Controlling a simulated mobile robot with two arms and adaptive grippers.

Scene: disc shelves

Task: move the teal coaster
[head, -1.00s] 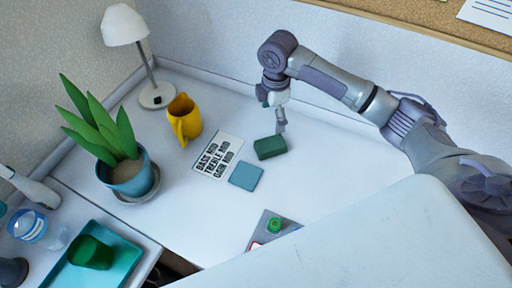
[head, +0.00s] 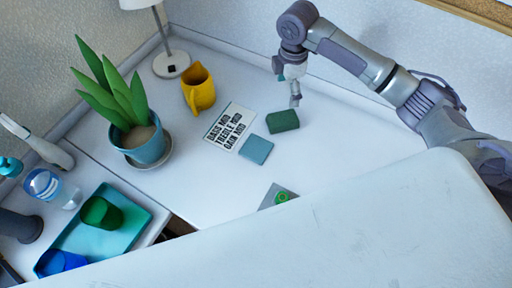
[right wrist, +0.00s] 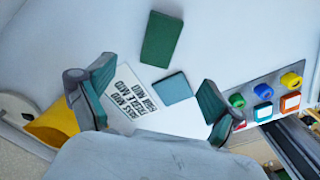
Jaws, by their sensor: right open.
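The teal coaster (head: 256,149) is a flat square lying on the white desk, beside the lower right edge of a printed card (head: 229,127). In the right wrist view the coaster (right wrist: 172,88) lies between and beyond my spread fingers. My right gripper (head: 294,99) points down near a dark green block (head: 283,121), behind the coaster in the head view. In the right wrist view my right gripper (right wrist: 155,95) is open, with nothing between its fingers. The green block (right wrist: 161,39) lies apart from the coaster. My left gripper is not in view.
A yellow jug (head: 199,90), a potted plant (head: 142,146) and a lamp (head: 171,65) stand left of the card. A teal tray (head: 128,234) holds a green cup (head: 101,213). A grey panel with coloured buttons (right wrist: 264,92) is at right in the wrist view.

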